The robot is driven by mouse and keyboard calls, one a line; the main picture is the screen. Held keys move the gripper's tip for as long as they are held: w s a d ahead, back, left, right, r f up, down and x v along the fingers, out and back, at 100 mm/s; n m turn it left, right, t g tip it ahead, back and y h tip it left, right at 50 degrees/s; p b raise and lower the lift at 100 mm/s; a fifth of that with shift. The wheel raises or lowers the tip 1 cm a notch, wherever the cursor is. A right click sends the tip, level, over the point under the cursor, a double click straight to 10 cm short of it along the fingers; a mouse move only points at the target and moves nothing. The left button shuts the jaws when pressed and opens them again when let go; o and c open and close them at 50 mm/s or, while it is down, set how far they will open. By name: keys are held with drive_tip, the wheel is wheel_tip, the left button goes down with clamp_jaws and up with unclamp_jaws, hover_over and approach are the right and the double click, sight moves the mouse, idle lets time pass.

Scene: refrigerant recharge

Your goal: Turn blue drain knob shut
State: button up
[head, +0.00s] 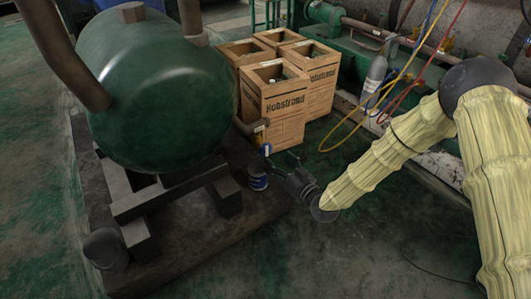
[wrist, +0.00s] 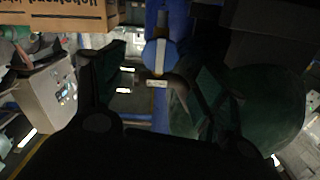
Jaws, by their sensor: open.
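The blue drain knob (wrist: 157,54) is a round blue disc with a white stripe across it, upright in the wrist view. It sits just above a brown pipe fitting with a small pale label (wrist: 157,83). In the head view the knob is a small blue and white piece (head: 266,150) below the pipe stub of the green tank (head: 160,90). My gripper (head: 281,164) is open and empty, close to the right of the knob. In the wrist view its dark fingers (wrist: 165,72) stand on either side of the knob. I see no clear contact.
Wooden crates (head: 285,106) stand behind. A grey cylinder (head: 375,74) with yellow and red hoses (head: 345,138) is at the back right. The front floor is clear.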

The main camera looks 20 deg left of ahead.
sight(267, 151)
drive_tip(key=b+x, duration=0.2)
drive_tip(key=x, duration=0.5)
drive_tip(key=shift+w+a+f+b, duration=0.15)
drive_tip(key=shift+a+b, duration=0.05)
drive_tip(key=shift+b, duration=0.15)
drive_tip(key=shift+w+a, duration=0.3)
drive_tip(key=shift+a, duration=0.05)
drive_tip(key=c, duration=1)
